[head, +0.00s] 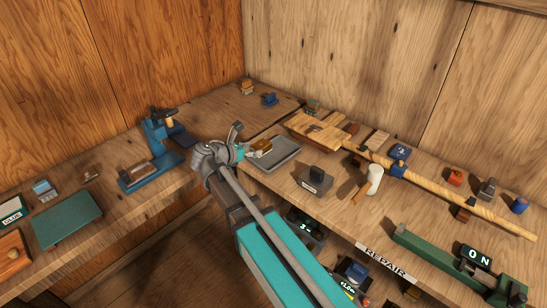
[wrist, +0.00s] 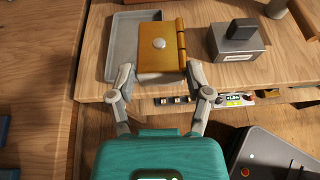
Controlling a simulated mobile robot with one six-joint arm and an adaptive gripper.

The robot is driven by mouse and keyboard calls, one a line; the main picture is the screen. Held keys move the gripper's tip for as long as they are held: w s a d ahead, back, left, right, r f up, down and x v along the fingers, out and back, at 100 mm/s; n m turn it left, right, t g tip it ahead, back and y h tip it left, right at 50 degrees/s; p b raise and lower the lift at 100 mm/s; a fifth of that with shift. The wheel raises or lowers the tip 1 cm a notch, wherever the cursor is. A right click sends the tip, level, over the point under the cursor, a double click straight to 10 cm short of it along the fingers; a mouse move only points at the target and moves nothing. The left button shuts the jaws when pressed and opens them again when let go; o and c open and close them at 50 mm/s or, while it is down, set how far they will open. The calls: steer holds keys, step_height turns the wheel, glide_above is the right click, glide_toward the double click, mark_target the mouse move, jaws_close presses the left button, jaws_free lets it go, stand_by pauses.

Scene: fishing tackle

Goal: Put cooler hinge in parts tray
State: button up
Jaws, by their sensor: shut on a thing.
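The cooler hinge, a brass-coloured plate with a knuckle along one side, shows in the wrist view (wrist: 158,62) and the head view (head: 261,145). My gripper (wrist: 160,72) is shut on it, with a finger at each side of its near end.
A grey block with a dark handle (head: 315,181) stands right of the tray; a white cylinder (head: 375,178) is farther right. A wooden rod (head: 440,193) lies along the right bench. A blue press (head: 155,150) stands on the left bench. The bench's front edge is close below the tray.

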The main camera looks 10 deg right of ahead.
steer(key=b, duration=0.8)
glide_above(268, 159)
steer(key=s+a, duration=0.1)
steer(key=s, duration=0.1)
steer(key=f, duration=0.8)
steer(key=shift+w+f, duration=0.15)
steer(key=shift+w, duration=0.1)
steer(key=shift+w+d+f+b, duration=0.2)
steer(key=shift+w+f+b, duration=0.15)
steer(key=shift+b, duration=0.15)
steer(key=shift+f, duration=0.1)
steer(key=shift+w+d+f+b, duration=0.2)
steer(key=shift+w+f+b, duration=0.1)
steer(key=shift+f+b, duration=0.25)
step_height(268, 159, down, 3)
steer(key=b, duration=0.3)
steer(key=shift+r, duration=0.15)
